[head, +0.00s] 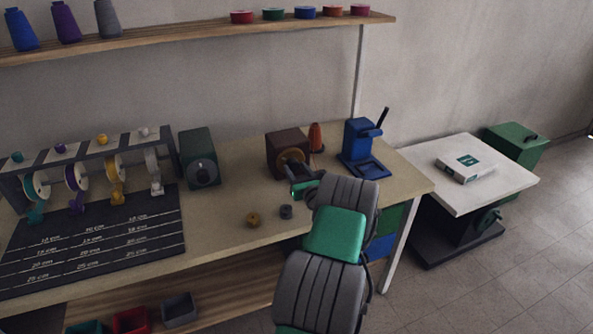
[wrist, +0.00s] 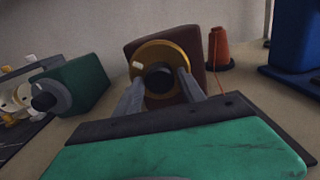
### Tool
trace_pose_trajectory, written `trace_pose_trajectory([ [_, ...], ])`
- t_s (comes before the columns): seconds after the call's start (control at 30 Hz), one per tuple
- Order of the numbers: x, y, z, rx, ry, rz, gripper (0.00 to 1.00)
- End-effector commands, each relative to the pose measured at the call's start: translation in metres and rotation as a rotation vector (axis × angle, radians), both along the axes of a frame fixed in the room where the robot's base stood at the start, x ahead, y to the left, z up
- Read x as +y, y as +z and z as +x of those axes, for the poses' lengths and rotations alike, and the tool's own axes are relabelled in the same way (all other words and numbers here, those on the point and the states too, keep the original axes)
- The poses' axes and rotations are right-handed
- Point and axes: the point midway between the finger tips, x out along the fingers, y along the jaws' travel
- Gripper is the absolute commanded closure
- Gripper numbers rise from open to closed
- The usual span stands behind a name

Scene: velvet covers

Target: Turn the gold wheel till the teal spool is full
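The gold wheel (head: 289,158) is on the front of a brown box (head: 279,143) on the bench. In the wrist view the gold wheel (wrist: 177,50) faces me, with a dark round hub and a small pale mark at its upper left. My gripper (wrist: 159,80) points at it, its two grey fingers apart on either side of the hub. I cannot tell whether they touch it. A reel at the far left of the head view carries teal ribbon (head: 36,213).
A rust-orange cone (head: 316,137) with a thread stands right of the box, with a blue press (head: 361,148) beyond. A green box (head: 199,157) with a dial is to the left.

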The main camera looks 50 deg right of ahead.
Motion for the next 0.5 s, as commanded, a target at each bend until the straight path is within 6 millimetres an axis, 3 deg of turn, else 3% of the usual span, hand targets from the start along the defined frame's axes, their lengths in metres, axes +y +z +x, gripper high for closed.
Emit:
trace_pose_trajectory([
  [0.17, 0.0, 0.0, 0.0, 0.0, 0.0, 0.0, 0.39],
  [0.37, 0.0, 0.0, 0.0, 0.001, 0.0, -0.001, 0.39],
  [0.5, 0.005, -0.001, -0.011, 0.001, -0.002, 0.001, 0.39],
])
